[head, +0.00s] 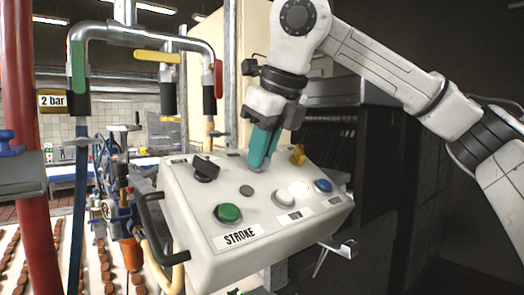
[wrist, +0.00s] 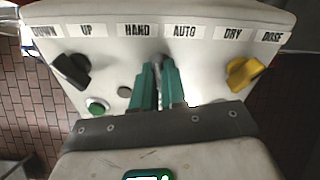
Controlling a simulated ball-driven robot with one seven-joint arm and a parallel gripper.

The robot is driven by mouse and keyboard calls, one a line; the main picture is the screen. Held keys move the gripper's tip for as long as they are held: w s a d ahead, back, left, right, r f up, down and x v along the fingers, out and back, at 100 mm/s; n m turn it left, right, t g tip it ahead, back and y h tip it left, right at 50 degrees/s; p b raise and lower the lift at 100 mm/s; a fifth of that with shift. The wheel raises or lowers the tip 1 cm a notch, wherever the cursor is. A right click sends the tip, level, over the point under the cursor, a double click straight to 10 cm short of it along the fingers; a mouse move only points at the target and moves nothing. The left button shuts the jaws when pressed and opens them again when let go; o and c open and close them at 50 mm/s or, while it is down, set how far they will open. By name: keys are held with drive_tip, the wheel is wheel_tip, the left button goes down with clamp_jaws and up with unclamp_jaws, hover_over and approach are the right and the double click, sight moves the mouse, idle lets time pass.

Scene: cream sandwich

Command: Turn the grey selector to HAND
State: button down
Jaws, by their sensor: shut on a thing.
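The grey selector (wrist: 159,66) sits at the top middle of the white control box (head: 185,228), below the HAND label (wrist: 137,30) and the AUTO label (wrist: 185,30). My gripper (wrist: 159,85) has its teal fingers on either side of the selector and is shut on it. In the wrist view only the selector's far end shows between the fingers, and which label it points to is hard to tell. In the head view the gripper (head: 260,160) reaches down to the box from above, and its fingers hide the selector.
A black selector (head: 205,167) is to the left and a yellow selector (head: 297,154) to the right. Nearer the front are a green button (head: 228,213) by the STROKE label, a white button (head: 284,200) and a blue button (head: 323,185). A black handle (head: 152,225) juts out at left.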

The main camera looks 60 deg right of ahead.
drive_tip(key=shift+n, duration=1.6)
drive_tip(key=c, duration=1.2)
unclamp_jaws()
drive_tip(key=p+v, duration=0.1)
drive_tip(key=v, duration=0.9)
drive_tip(key=shift+s+a+r, duration=0.15)
drive_tip(key=shift+a+r, duration=0.1)
drive_tip(key=shift+r, duration=0.1)
drive_tip(key=shift+s+f, duration=0.1)
